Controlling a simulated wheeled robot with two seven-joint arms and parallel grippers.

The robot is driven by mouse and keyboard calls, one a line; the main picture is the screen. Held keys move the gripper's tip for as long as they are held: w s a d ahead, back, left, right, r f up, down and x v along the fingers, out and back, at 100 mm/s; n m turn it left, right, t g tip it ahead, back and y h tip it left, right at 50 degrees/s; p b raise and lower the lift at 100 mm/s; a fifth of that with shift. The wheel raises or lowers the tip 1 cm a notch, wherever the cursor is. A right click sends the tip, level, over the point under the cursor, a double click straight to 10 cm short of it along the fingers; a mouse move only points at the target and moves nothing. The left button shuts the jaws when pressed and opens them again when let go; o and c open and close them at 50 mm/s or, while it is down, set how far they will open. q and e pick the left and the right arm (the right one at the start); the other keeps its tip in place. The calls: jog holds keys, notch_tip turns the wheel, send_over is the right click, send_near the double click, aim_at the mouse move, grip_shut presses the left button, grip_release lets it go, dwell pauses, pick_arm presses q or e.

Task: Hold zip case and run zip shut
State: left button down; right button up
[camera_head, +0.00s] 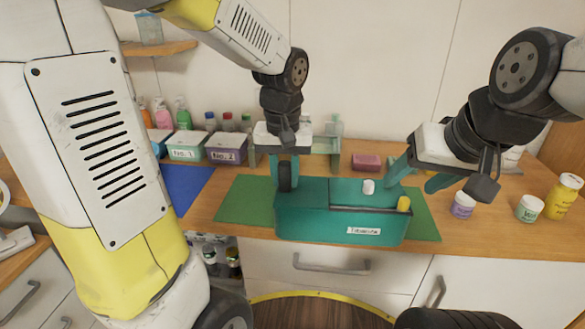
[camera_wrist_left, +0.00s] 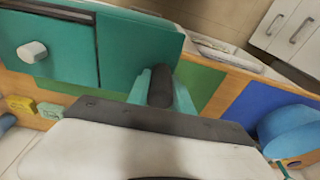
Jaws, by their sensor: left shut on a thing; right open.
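The teal zip case (camera_head: 320,227) stands on a green mat (camera_head: 240,205) with a label on its front. A dark slot runs along its top. A yellow tab (camera_head: 403,204) sits at the slot's right end, and a white knob (camera_head: 368,187) stands on the top panel. The knob also shows in the left wrist view (camera_wrist_left: 32,52). My left gripper (camera_head: 286,180) is shut on a dark upright grip (camera_wrist_left: 160,87) at the case's left end. My right gripper (camera_head: 418,178) is open and empty, above the case's right end and close to the yellow tab.
White boxes (camera_head: 188,144) and pump bottles stand at the back left, beside a blue mat (camera_head: 188,186). A pink block (camera_head: 366,161) lies behind the case. A purple-labelled jar (camera_head: 463,205), a white jar (camera_head: 529,208) and a yellow bottle (camera_head: 563,197) stand at the right.

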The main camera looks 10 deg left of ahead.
pick_arm(q)
jog(key=w+a+f, duration=0.1)
jog(key=w+f, duration=0.1)
jog(key=w, duration=0.5)
jog(key=w+a+f, duration=0.2)
jog(key=w, duration=0.6)
jog(key=shift+f, duration=0.15)
jog(key=shift+a, duration=0.1)
dwell(0.4)
jog(key=shift+f, duration=0.25)
dwell(0.4)
